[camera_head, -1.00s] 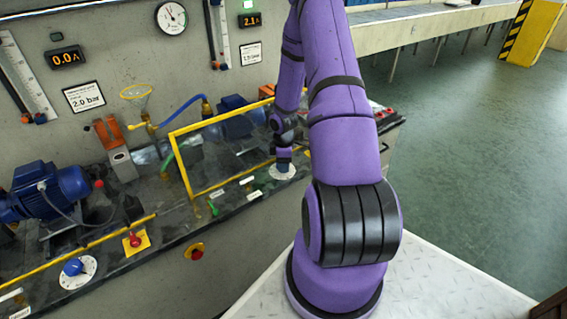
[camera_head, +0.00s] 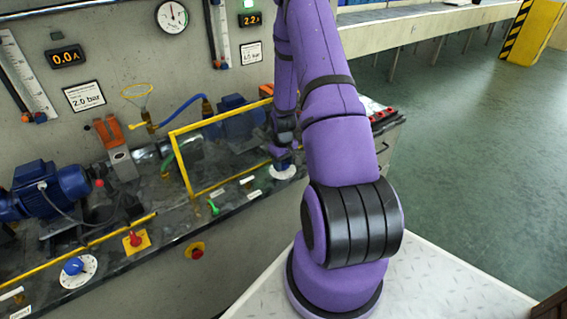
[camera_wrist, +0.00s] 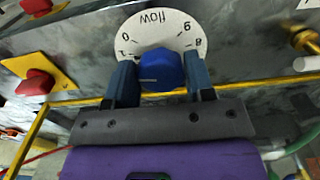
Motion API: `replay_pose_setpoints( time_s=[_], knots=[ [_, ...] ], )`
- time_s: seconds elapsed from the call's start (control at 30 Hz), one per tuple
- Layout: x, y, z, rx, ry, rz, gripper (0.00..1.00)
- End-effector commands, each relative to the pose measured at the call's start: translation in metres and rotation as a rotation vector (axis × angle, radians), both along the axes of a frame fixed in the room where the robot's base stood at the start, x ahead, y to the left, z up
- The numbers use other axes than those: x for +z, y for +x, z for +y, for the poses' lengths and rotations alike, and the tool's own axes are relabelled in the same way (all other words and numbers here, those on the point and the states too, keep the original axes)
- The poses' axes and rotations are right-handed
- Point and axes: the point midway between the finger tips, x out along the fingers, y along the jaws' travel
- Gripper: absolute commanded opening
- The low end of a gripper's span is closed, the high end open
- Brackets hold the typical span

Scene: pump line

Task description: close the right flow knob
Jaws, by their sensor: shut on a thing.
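The right flow knob (camera_wrist: 162,70) is blue and sits on a white round dial (camera_wrist: 152,30) marked "flow" with numbers around its rim. In the wrist view my gripper (camera_wrist: 161,78) has one finger on each side of the knob and is shut on it. The fingers and palm hide the near part of the dial. In the head view the dial (camera_head: 283,173) shows on the bench below my gripper (camera_head: 283,160), and the knob is mostly hidden there. The knob's exact setting cannot be read.
A yellow frame (camera_head: 177,160) stands just left of my arm. A second blue knob (camera_head: 73,266) on a white dial is at the lower left. A red handle (camera_head: 134,240) on a yellow plate and a green valve handle (camera_head: 213,207) lie between. The wall display (camera_head: 250,20) reads 2.2.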

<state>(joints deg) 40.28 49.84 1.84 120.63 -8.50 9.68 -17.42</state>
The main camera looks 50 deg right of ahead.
Motion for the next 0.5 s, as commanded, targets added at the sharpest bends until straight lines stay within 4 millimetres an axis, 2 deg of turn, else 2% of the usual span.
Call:
replay_pose_setpoints(
  time_s=[0.5],
  knots=[
    [0.0006,0.0017,0.0012,-0.436,-0.002,-0.003,0.25]
  ],
)
